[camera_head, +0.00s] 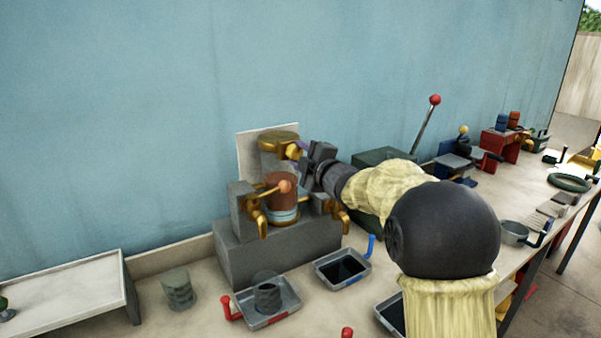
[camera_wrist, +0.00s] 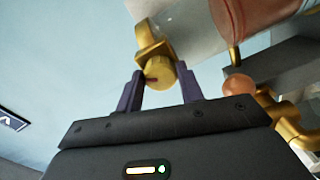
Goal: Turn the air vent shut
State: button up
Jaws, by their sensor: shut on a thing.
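The air vent is a small brass knob (camera_head: 293,151) on the side of the brass cap on the glass vessel (camera_head: 271,160). In the wrist view the round knob (camera_wrist: 161,72) carries a short dark red mark and sits between my two purple-dark fingers. My gripper (camera_head: 302,148) comes in from the right and is shut on the knob; it also shows in the wrist view (camera_wrist: 161,82). The vessel holds reddish-brown liquid (camera_head: 282,188) with a paler layer below. Whether the vent is open or shut inside cannot be seen.
A lever with an orange ball (camera_head: 285,186) and brass taps (camera_head: 262,222) stand around the vessel on a grey block (camera_head: 252,251). In front are a red-handled tray (camera_head: 287,306) holding a glass beaker (camera_head: 267,290) and a blue-handled tray (camera_head: 330,284). Another beaker (camera_head: 179,290) stands left.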

jog(key=n+b, duration=0.3)
jog(key=shift+f+n+b, duration=0.2)
jog(key=shift+n+b, duration=0.1)
jog(key=shift+r+n+b, duration=0.15)
jog(key=shift+n+b, duration=0.75)
jog(key=shift+n, duration=0.1)
jog(key=o, duration=1)
jog(key=shift+s+r, duration=0.1)
jog(key=b+v, duration=0.2)
jog(key=v, duration=1.5)
jog(key=shift+s+d+b, duration=0.1)
jog(key=shift+d+b, duration=0.05)
jog(key=shift+b, duration=0.15)
